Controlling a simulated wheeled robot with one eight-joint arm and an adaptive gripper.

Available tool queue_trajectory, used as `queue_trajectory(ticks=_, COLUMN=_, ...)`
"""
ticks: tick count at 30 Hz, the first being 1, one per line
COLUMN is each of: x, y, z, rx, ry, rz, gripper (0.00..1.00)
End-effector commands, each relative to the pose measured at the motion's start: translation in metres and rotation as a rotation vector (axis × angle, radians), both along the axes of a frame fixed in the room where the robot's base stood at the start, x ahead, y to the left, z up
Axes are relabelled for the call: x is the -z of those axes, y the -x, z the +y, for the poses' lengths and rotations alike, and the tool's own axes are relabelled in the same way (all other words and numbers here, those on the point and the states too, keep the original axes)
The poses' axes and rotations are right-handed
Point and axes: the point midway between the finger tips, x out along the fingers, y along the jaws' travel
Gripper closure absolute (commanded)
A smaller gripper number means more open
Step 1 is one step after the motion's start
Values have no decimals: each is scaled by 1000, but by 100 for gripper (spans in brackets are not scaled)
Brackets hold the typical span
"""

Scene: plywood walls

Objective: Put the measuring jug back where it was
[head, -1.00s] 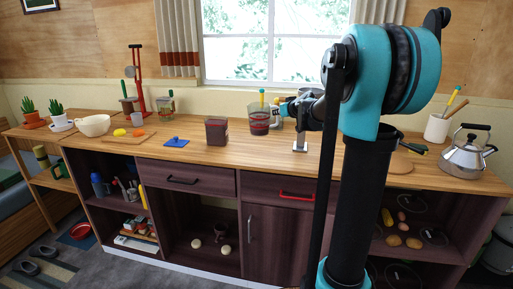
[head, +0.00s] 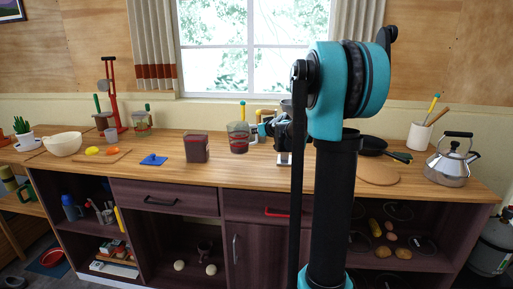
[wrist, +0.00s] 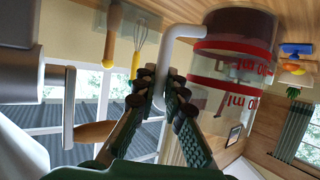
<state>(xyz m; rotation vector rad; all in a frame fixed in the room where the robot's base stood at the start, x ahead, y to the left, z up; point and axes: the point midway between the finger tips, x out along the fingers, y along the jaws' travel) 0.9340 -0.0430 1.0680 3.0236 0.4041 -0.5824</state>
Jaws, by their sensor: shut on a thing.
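The measuring jug (head: 239,142) is clear, with red markings and dark brown contents in its lower part. It is at the back of the wooden counter (head: 330,172), right of a dark red-brown box (head: 196,149). My gripper (head: 259,131) is at its right side. In the wrist view, which is upside down, the jug (wrist: 226,62) shows its red "ml" markings, and my gripper (wrist: 155,88) is shut on its pale handle (wrist: 171,50). I cannot tell whether the jug's base touches the counter.
A grey appliance (wrist: 35,85) with a wooden handle is close beside my gripper. A yellow-handled whisk (wrist: 135,65) is near the jug. A blue item (head: 153,159) lies left of the box. A black pan (head: 371,144), round board (head: 378,174) and kettle (head: 450,163) stand right.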

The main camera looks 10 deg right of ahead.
Motion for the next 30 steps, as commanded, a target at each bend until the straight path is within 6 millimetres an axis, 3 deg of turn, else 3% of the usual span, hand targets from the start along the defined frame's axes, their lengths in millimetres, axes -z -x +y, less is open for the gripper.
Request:
queue_trajectory(ticks=3, x=21, y=0, z=0, rx=0, ry=0, rz=0, gripper=100)
queue_trajectory(ticks=17, x=69, y=0, z=0, rx=0, ry=0, rz=0, gripper=100)
queue_trajectory(ticks=29, x=74, y=0, z=0, rx=0, ry=0, rz=0, gripper=100)
queue_trajectory(ticks=30, x=75, y=0, z=0, rx=0, ry=0, rz=0, gripper=88)
